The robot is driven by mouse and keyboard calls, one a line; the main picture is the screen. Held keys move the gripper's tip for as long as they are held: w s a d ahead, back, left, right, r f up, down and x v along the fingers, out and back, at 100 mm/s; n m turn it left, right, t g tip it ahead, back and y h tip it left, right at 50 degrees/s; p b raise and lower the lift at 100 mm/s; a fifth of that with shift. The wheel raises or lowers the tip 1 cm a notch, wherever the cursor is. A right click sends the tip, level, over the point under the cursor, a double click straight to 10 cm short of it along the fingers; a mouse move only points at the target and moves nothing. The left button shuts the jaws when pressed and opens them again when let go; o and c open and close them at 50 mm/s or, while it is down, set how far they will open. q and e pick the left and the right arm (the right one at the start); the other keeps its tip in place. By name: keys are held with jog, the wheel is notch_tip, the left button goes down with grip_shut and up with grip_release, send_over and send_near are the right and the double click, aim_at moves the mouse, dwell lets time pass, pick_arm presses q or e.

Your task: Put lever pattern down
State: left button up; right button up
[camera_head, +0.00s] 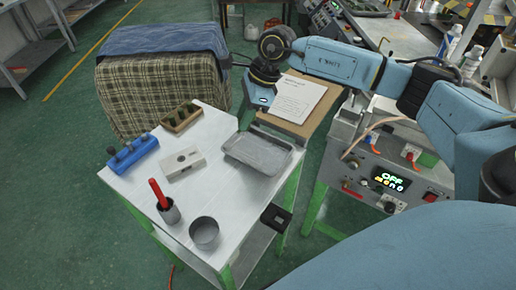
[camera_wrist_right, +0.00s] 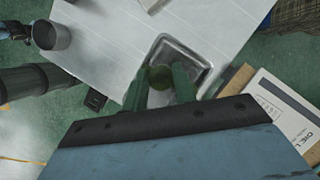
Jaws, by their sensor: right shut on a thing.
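My right gripper (camera_wrist_right: 162,88) is shut on a green lever pattern (camera_wrist_right: 160,76), which shows between its two fingers in the right wrist view. In that view, the fingers and pattern overlap the grey metal tray (camera_wrist_right: 196,62); the height above it cannot be told. In the head view, the right arm comes in from the right and its gripper (camera_head: 260,100) hangs behind the tray (camera_head: 256,153), near the clipboard. The pattern cannot be made out there. The tray looks empty where it shows. My left gripper is not in view.
The white table (camera_head: 215,120) also holds a wooden block (camera_head: 181,118) with green pieces, a blue tool holder (camera_head: 132,152), a pale block mould (camera_head: 183,163), a cup with a red-handled tool (camera_head: 168,210) and a metal pot (camera_head: 204,233). A clipboard (camera_head: 298,98) lies behind the tray.

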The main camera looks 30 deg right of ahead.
jog(key=shift+w+d+m, duration=0.1)
jog(key=shift+d+m, duration=0.2)
jog(key=shift+m, duration=0.1)
notch_tip(320, 180, down, 4)
jog(key=shift+w+d+f, duration=0.1)
jog(key=shift+f, duration=0.15)
notch_tip(320, 180, down, 5)
jog(key=shift+f, duration=0.15)
jog(key=shift+f, duration=0.1)
jog(key=o, duration=0.9)
jog(key=shift+o, duration=0.2)
